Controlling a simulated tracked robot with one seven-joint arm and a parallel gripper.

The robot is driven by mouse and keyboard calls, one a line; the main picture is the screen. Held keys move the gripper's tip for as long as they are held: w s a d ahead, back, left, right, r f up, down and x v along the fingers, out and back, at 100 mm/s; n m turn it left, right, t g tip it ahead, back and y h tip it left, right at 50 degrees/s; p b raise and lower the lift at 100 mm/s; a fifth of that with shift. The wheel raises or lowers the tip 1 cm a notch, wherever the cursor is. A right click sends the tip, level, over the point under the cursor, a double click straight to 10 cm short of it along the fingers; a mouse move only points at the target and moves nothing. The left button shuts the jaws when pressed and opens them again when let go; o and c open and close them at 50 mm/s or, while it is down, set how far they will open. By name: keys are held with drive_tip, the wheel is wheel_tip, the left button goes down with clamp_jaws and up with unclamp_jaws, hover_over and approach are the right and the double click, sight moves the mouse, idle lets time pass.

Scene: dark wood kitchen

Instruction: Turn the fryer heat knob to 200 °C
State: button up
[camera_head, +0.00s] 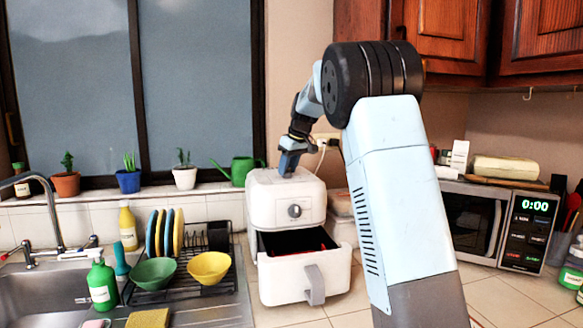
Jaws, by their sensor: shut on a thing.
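The white fryer (270,205) stands on the tiled counter, left of my arm. A round grey knob (294,211) is on its front face, with nothing touching it; its setting is too small to read. My gripper (287,168) points down at the fryer's top, near the back left. It is shut on a small part there, which the fingers hide; I cannot tell from this view which knob it is. The fryer's drawer (318,286) is pulled out, showing a dark basket with something red inside.
A dish rack (190,290) with plates and two bowls stands left of the fryer, beside the sink (35,297). A microwave (490,228) stands right of my arm. A green watering can (238,170) is on the sill behind. Some tiled counter in front is clear.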

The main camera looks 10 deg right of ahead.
drive_tip(key=shift+d+r, duration=0.1)
drive_tip(key=shift+d, duration=0.25)
drive_tip(key=shift+a, duration=0.15)
